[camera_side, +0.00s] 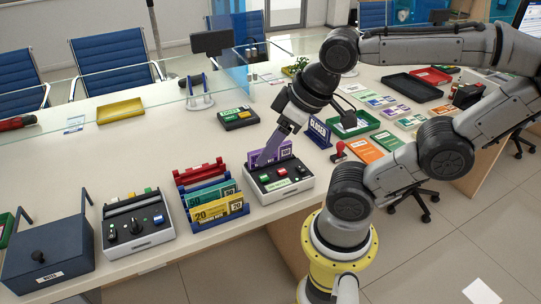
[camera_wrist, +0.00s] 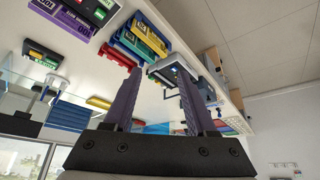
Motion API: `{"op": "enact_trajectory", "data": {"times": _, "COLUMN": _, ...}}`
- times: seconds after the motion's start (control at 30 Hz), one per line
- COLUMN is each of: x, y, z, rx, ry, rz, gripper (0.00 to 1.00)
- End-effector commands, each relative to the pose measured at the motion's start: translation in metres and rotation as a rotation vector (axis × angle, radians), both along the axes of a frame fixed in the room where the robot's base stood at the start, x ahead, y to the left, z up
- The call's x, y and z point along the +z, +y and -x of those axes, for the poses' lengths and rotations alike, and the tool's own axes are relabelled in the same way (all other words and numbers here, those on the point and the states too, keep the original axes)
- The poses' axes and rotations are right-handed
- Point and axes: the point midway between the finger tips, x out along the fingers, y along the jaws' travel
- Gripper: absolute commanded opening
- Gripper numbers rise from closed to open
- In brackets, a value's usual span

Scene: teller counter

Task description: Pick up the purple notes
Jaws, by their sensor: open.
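The purple notes (camera_side: 286,150) stand upright at the back of a black and white button box in the side view, with a 100 label showing. The notes also show in the wrist view (camera_wrist: 66,18), upside down at the upper left. My gripper (camera_side: 264,158) is at the left part of the notes in the side view and covers some of them. I cannot tell whether it touches them. In the wrist view my gripper (camera_wrist: 161,75) has two purple-grey fingers spread apart with nothing between them, and the notes lie outside the fingers to the left.
The button box (camera_side: 280,180) is close below my gripper. A rack of red, blue, green and yellow notes (camera_side: 218,210) stands to its left, then a switch box (camera_side: 137,222). A blue CLOSED sign (camera_side: 319,132) stands to the right. A clear screen (camera_side: 225,80) runs behind.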

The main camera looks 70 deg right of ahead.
Motion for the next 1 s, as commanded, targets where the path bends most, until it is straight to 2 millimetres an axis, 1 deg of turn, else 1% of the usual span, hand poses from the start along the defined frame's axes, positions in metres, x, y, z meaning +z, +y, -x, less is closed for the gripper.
{"op": "enact_trajectory", "data": {"times": 0.23, "x": 0.0, "y": 0.0, "z": 0.0, "rx": 0.002, "ry": 0.0, "rz": 0.001, "gripper": 0.57}}
{"op": "enact_trajectory", "data": {"times": 0.33, "x": 0.0, "y": 0.0, "z": 0.0, "rx": 0.035, "ry": 0.001, "rz": 0.019, "gripper": 0.57}}
{"op": "enact_trajectory", "data": {"times": 0.4, "x": 0.0, "y": 0.0, "z": 0.001, "rx": 0.1, "ry": 0.004, "rz": 0.055, "gripper": 0.57}}
{"op": "enact_trajectory", "data": {"times": 0.47, "x": 0.007, "y": -0.001, "z": -0.003, "rx": 0.185, "ry": -0.008, "rz": 0.107, "gripper": 0.57}}
{"op": "enact_trajectory", "data": {"times": 0.57, "x": 0.021, "y": -0.006, "z": -0.017, "rx": 0.364, "ry": -0.001, "rz": 0.224, "gripper": 0.57}}
{"op": "enact_trajectory", "data": {"times": 0.67, "x": 0.031, "y": -0.022, "z": -0.041, "rx": 0.523, "ry": 0.059, "rz": 0.34, "gripper": 0.57}}
{"op": "enact_trajectory", "data": {"times": 0.77, "x": 0.033, "y": -0.049, "z": -0.071, "rx": 0.663, "ry": 0.153, "rz": 0.429, "gripper": 0.57}}
{"op": "enact_trajectory", "data": {"times": 0.8, "x": 0.03, "y": -0.064, "z": -0.083, "rx": 0.714, "ry": 0.199, "rz": 0.451, "gripper": 0.57}}
{"op": "enact_trajectory", "data": {"times": 0.87, "x": 0.024, "y": -0.087, "z": -0.098, "rx": 0.776, "ry": 0.265, "rz": 0.471, "gripper": 0.57}}
{"op": "enact_trajectory", "data": {"times": 0.9, "x": 0.018, "y": -0.103, "z": -0.107, "rx": 0.812, "ry": 0.308, "rz": 0.473, "gripper": 0.57}}
{"op": "enact_trajectory", "data": {"times": 0.97, "x": 0.006, "y": -0.129, "z": -0.118, "rx": 0.853, "ry": 0.368, "rz": 0.464, "gripper": 0.57}}
{"op": "enact_trajectory", "data": {"times": 1.0, "x": -0.003, "y": -0.147, "z": -0.123, "rx": 0.87, "ry": 0.405, "rz": 0.451, "gripper": 0.57}}
